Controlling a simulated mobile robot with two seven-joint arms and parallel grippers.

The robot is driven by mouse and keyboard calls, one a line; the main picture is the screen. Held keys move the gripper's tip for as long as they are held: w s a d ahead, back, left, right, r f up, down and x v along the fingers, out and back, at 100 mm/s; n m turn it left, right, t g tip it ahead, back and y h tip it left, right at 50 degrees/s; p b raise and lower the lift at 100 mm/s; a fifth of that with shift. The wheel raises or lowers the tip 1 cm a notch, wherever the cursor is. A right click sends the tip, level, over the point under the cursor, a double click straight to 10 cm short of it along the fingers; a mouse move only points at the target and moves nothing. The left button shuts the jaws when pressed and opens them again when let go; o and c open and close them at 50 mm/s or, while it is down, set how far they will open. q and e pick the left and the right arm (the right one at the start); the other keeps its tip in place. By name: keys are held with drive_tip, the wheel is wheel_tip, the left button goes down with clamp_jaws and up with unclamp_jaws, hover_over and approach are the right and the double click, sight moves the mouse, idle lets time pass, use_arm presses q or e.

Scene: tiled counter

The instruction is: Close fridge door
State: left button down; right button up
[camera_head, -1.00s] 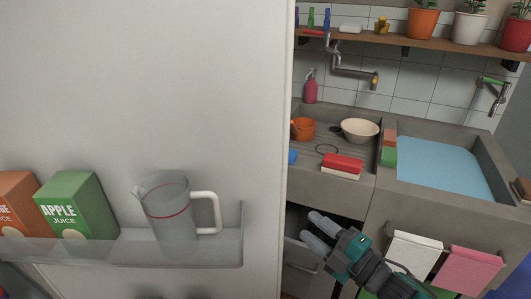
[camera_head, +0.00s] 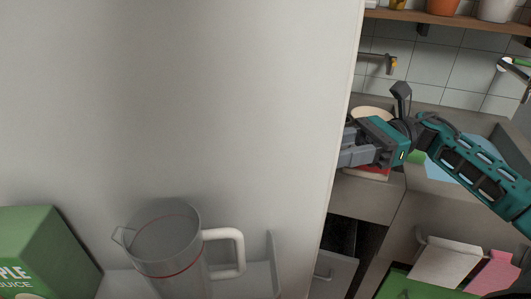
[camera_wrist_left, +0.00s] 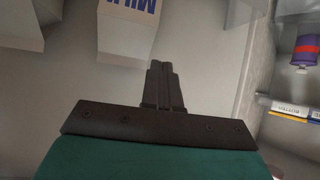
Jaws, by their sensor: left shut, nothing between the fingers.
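The fridge door (camera_head: 250,110) stands open and fills the left and middle of the head view, its inner side facing me. A clear pitcher (camera_head: 168,245) with a white handle and a green juice carton (camera_head: 40,250) stand in its rack. My right gripper (camera_head: 345,148) is at the door's right edge, its two grey fingers apart and pointing left; I cannot tell whether they touch the door. My left gripper (camera_wrist_left: 162,68) shows only in the left wrist view, shut and empty, near a white milk carton (camera_wrist_left: 128,28).
A purple-and-red container (camera_wrist_left: 305,50) stands on a shelf at right in the left wrist view.

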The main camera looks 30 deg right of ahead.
drive_tip(key=p+x, duration=0.1)
drive_tip(key=x, duration=1)
drive_tip(key=shift+a, duration=0.4)
clamp_jaws()
